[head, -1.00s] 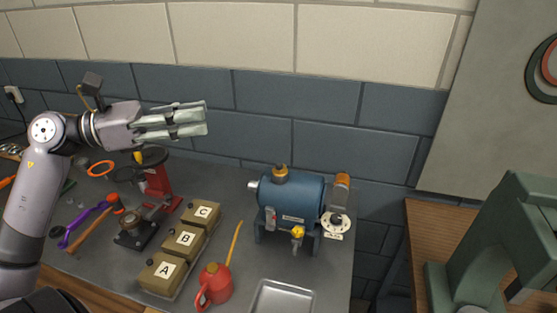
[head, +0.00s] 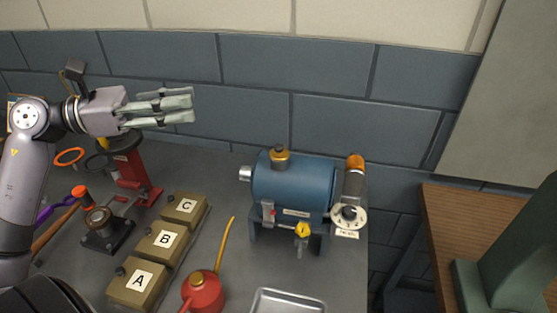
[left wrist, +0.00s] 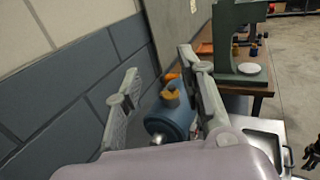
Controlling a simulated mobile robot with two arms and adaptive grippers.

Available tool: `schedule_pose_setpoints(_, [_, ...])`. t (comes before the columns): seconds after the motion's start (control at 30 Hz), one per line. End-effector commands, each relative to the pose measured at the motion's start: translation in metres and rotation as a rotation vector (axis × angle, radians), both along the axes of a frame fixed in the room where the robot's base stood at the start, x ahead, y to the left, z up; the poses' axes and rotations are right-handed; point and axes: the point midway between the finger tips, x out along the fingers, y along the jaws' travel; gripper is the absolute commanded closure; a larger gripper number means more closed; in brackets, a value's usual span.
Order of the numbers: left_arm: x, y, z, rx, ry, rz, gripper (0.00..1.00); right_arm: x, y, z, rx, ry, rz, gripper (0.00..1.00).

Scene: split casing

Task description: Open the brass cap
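The brass cap (head: 280,155) sits on top of the blue cylindrical casing (head: 290,186) at the back of the grey bench. It also shows in the left wrist view (left wrist: 170,97), between the fingers and beyond them. My left gripper (head: 193,105) is raised at the left, above the bench and away from the cap. Its fingers point right, are spread apart and hold nothing. It shows in the left wrist view too (left wrist: 160,85). My right gripper is not seen in the head view; a dark shape at the right edge of the left wrist view is unclear.
Boxes A (head: 139,283), B (head: 166,241) and C (head: 185,208) stand left of the casing. A red oil can (head: 203,292) with a yellow spout and a metal tray (head: 288,301) are in front. A red stand (head: 132,170) is below my left gripper. A green machine (head: 515,250) stands at right.

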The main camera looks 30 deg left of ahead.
Motion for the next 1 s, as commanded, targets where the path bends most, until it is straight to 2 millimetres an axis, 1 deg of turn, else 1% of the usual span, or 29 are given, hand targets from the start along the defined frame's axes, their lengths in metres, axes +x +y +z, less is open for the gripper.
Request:
schedule_pose_setpoints(0.03, [0.0, 0.0, -0.021, -0.001, 0.001, 0.0, 0.64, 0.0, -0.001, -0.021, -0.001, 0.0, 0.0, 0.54])
schedule_pose_setpoints(0.17, [0.0, 0.0, -0.059, -0.001, 0.001, 0.0, 0.64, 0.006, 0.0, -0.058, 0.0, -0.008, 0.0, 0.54])
schedule_pose_setpoints(0.2, [0.0, 0.0, -0.072, -0.001, 0.001, 0.0, 0.64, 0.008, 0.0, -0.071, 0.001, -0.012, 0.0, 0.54])
schedule_pose_setpoints(0.3, [0.0, 0.0, -0.098, 0.0, 0.0, 0.0, 0.64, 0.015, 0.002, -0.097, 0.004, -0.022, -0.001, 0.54])
schedule_pose_setpoints(0.4, [0.0, 0.0, -0.115, 0.0, 0.0, 0.0, 0.64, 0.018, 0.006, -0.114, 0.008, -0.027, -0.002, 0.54])
schedule_pose_setpoints(0.5, [0.0, 0.0, -0.124, 0.0, 0.0, 0.0, 0.64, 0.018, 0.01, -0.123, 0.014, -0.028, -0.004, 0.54])
schedule_pose_setpoints(0.57, [0.0, 0.0, -0.126, 0.0, 0.0, 0.0, 0.64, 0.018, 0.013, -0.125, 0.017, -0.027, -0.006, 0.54])
schedule_pose_setpoints(0.73, [0.006, -0.007, -0.124, 0.001, 0.001, -0.002, 0.64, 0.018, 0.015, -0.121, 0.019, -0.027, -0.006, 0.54])
schedule_pose_setpoints(0.87, [0.019, -0.023, -0.122, 0.004, 0.002, -0.003, 0.64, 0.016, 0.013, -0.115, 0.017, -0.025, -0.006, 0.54])
schedule_pose_setpoints(1.0, [0.039, -0.046, -0.122, 0.004, 0.003, -0.004, 0.64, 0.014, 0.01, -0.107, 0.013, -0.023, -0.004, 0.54])
